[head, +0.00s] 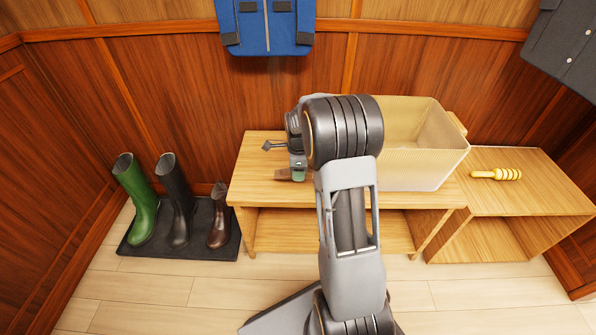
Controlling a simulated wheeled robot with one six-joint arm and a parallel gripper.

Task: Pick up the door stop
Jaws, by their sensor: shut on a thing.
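The door stop (284,175) looks like a small brown wedge at the left part of the wooden bench top, just left of my arm. My gripper (292,173) is at it and is shut on it, though the fingertips are small and partly hidden by my wrist. Whether the door stop touches the bench top or hangs just above it, I cannot tell. A small green patch shows right beside it; I cannot tell what it belongs to.
The wooden bench (250,152) has a cream ribbed bin (425,160) on its right. A lower shelf unit (545,190) at the right holds a yellow ridged handle-like thing (497,174). Boots stand on a dark mat (135,251) at the left. A blue garment (265,30) hangs above.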

